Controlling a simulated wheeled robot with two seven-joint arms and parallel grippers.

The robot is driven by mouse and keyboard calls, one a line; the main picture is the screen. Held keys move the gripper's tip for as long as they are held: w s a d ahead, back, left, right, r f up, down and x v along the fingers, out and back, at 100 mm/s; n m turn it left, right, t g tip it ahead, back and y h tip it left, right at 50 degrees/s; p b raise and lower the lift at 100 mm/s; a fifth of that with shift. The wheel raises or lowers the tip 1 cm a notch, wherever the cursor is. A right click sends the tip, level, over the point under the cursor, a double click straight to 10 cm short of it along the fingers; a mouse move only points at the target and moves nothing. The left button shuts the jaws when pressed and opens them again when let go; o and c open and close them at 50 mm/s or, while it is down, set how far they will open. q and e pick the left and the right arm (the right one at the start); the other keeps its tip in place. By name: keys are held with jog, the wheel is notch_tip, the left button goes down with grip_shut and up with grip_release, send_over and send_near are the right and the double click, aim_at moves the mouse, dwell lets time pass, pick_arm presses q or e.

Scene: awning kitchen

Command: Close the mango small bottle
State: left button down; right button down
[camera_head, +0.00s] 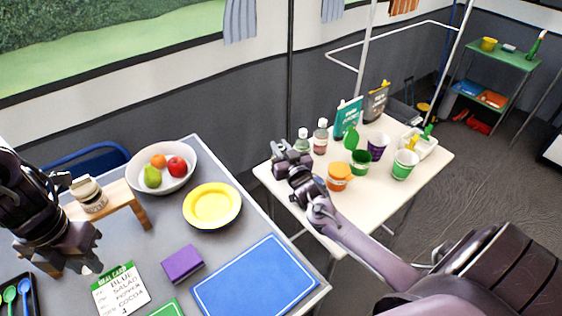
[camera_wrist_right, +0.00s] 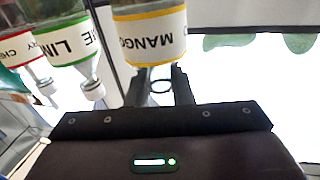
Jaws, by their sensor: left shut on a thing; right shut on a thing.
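The mango small bottle (camera_wrist_right: 150,30) shows large in the right wrist view, with a yellow-edged white label. It appears upside down there, as do its neighbours. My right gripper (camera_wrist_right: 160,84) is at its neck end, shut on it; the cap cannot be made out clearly. In the head view my right gripper (camera_head: 285,155) is over the left part of the white table and hides most of this bottle. My left gripper (camera_head: 68,184) is at the left, shut on a small jar (camera_head: 92,196) with a white label, by the wooden stand.
A lime bottle (camera_wrist_right: 68,45) and a cherry bottle (camera_wrist_right: 17,48) stand close beside the mango bottle. Cups, including an orange one (camera_head: 339,177), and two pouches crowd the white table (camera_head: 395,205). The grey table holds a fruit bowl (camera_head: 187,184), a yellow plate (camera_head: 212,205) and a blue mat (camera_head: 255,280).

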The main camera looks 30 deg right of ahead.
jog(key=shift+s+a+f, duration=0.1)
jog(key=shift+f, duration=0.1)
pick_arm(q)
jog(key=shift+f, duration=0.2)
pick_arm(e)
notch_tip(320, 180, up, 20)
dwell(1.2)
dwell(0.8)
